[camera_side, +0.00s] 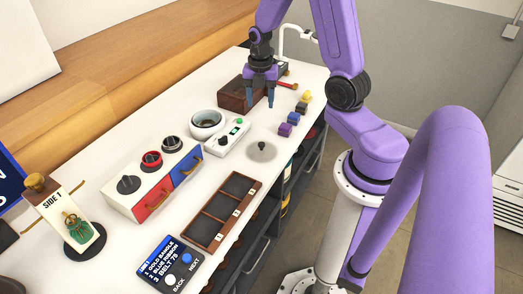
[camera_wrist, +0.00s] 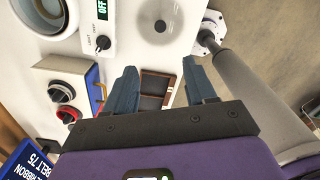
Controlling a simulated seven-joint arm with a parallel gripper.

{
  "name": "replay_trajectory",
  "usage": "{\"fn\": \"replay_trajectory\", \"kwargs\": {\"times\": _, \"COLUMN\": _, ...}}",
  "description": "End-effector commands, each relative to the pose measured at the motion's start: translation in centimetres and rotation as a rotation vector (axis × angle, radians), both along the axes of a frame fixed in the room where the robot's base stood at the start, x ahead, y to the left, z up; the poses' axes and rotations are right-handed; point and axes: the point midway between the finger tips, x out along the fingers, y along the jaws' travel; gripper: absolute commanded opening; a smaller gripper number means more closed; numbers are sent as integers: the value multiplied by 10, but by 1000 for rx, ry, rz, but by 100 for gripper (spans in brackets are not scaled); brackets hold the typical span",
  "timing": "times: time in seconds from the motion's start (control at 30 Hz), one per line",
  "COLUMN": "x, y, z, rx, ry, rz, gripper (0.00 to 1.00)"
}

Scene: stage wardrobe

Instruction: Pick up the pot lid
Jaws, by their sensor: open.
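The pot lid (camera_side: 268,156) is a pale, see-through round disc with a small black knob. It lies flat on the white table, near the edge, right of the cooker. In the wrist view the lid (camera_wrist: 176,14) shows at the top, beyond my fingertips. My gripper (camera_side: 260,103) is open and points down, with blue fingers apart and nothing between them. In the side view it appears farther back than the lid and higher up. In the wrist view my gripper (camera_wrist: 160,75) spans the bottom, clear of the lid.
A wooden tray (camera_side: 205,231) lies in front, beside a drawer unit (camera_side: 145,192) with knobs. A brown box (camera_side: 234,98) stands at the back.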

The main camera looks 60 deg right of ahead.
Motion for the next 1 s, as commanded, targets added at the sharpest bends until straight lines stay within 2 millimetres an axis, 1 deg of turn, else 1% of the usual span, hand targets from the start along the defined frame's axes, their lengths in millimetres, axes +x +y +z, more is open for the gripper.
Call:
{"fn": "replay_trajectory", "kwargs": {"times": 0.07, "x": 0, "y": -4, "z": -3, "rx": 0, "ry": 0, "rz": 9, "gripper": 55}}
{"fn": "replay_trajectory", "kwargs": {"times": 0.17, "x": -1, "y": -5, "z": -10, "rx": 1, "ry": 4, "rz": 14, "gripper": 55}}
{"fn": "replay_trajectory", "kwargs": {"times": 0.8, "x": -1, "y": -4, "z": -95, "rx": 2, "ry": 5, "rz": 13, "gripper": 55}}
{"fn": "replay_trajectory", "kwargs": {"times": 1.0, "x": -1, "y": -5, "z": -116, "rx": 1, "ry": 3, "rz": 13, "gripper": 55}}
